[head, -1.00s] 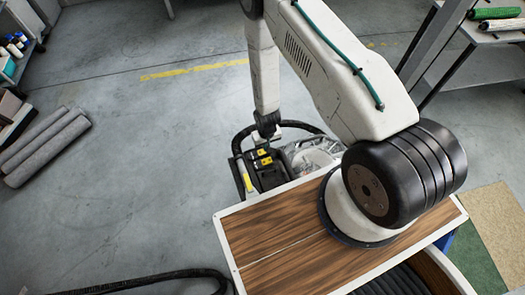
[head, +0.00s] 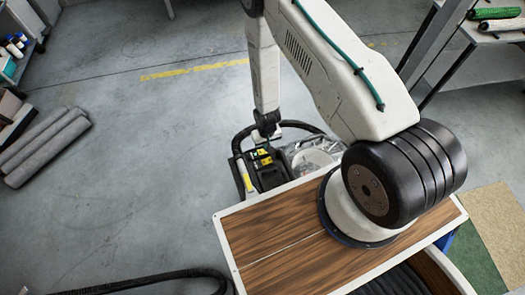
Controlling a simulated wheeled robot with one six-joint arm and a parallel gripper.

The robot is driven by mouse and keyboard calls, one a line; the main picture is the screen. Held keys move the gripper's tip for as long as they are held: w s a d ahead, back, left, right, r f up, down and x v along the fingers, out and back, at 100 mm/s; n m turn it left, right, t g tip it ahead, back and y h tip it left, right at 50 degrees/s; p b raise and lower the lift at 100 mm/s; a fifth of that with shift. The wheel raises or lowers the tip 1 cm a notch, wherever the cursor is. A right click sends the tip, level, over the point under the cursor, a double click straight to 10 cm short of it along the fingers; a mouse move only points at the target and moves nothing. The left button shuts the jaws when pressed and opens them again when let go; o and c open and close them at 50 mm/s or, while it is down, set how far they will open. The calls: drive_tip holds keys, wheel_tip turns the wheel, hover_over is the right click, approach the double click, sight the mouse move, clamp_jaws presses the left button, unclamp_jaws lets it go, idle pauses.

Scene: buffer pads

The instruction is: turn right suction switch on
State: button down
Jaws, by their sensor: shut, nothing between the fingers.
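The black machine with the switch panel (head: 258,166) stands on the floor just beyond my wooden deck, in the middle of the head view. Small yellow marks (head: 265,160) show on its dark panel. The switches are too small to tell apart or to read as on or off. My gripper (head: 267,134) is dark and points down at the upper edge of this panel, shut with nothing held. Whether it touches the panel cannot be told. My arm comes down from above and hides part of the area behind.
A clear-topped tank (head: 316,153) sits right of the panel, close to my arm. A black hose (head: 150,280) lies on the floor at lower left. Grey rolls (head: 45,147) lie at left. A rack with green rolls (head: 495,14) stands at upper right.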

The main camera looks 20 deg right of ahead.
drive_tip(key=shift+r, duration=2.25)
